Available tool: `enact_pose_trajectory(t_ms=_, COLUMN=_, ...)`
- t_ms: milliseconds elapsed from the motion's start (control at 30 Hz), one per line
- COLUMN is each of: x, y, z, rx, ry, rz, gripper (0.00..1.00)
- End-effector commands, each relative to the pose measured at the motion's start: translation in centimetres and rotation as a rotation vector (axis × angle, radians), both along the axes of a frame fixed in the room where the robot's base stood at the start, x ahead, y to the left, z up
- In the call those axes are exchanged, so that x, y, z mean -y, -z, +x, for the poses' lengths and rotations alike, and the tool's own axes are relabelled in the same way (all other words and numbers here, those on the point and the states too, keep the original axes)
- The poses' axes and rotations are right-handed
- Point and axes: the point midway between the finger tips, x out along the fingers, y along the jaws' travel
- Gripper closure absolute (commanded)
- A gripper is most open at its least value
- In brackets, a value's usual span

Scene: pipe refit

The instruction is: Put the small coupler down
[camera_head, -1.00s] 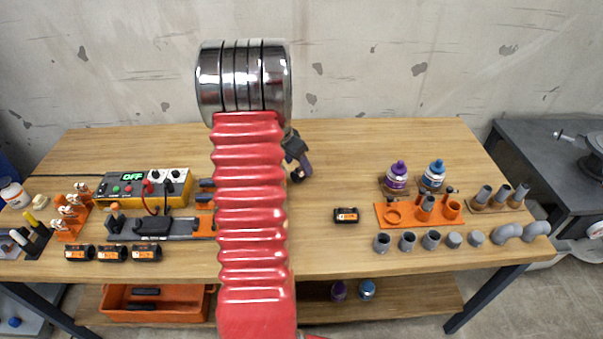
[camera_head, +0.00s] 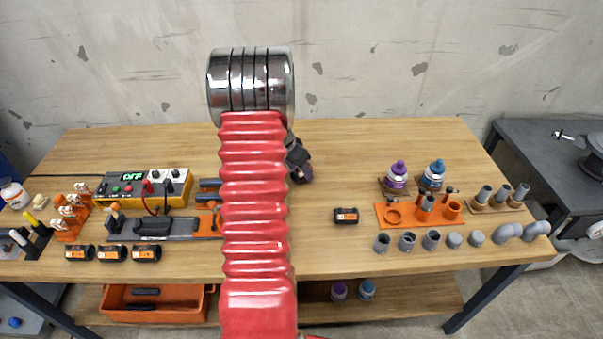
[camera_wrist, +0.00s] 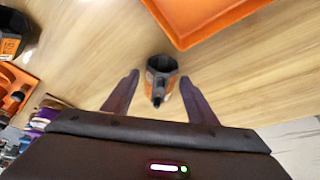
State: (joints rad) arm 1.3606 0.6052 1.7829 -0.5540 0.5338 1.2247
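The small coupler (camera_wrist: 161,82), a short black tube with an orange label and an open end, stands between and slightly beyond the two dark fingertips in the wrist view. My gripper (camera_wrist: 160,77) is open, with a little wood showing between each fingertip and the coupler. The coupler looks to be on or close to the table; its exact height is hard to judge. In the head view my red arm hides this coupler, and only a dark part of my gripper shows beside the arm.
An orange tray (camera_wrist: 205,18) lies close by in the wrist view. Another black coupler (camera_head: 346,216) lies right of my arm. An orange fixture (camera_head: 420,212) with grey fittings stands further right, a power unit (camera_head: 143,184) at left. Bare wood lies around the middle.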

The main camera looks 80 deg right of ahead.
Motion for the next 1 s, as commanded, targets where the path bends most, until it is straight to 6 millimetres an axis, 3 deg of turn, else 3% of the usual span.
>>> enact_pose_trajectory(t_ms=600, x=0.0, y=0.0, z=0.0, rx=0.000, ry=0.000, rz=0.000, gripper=0.91)
enact_pose_trajectory(t_ms=833, x=0.0, y=-0.2, z=0.0, rx=-0.001, ry=0.000, rz=-0.001, gripper=0.91)
enact_pose_trajectory(t_ms=1000, x=0.1, y=-1.7, z=0.0, rx=0.000, ry=0.000, rz=-0.004, gripper=0.91)
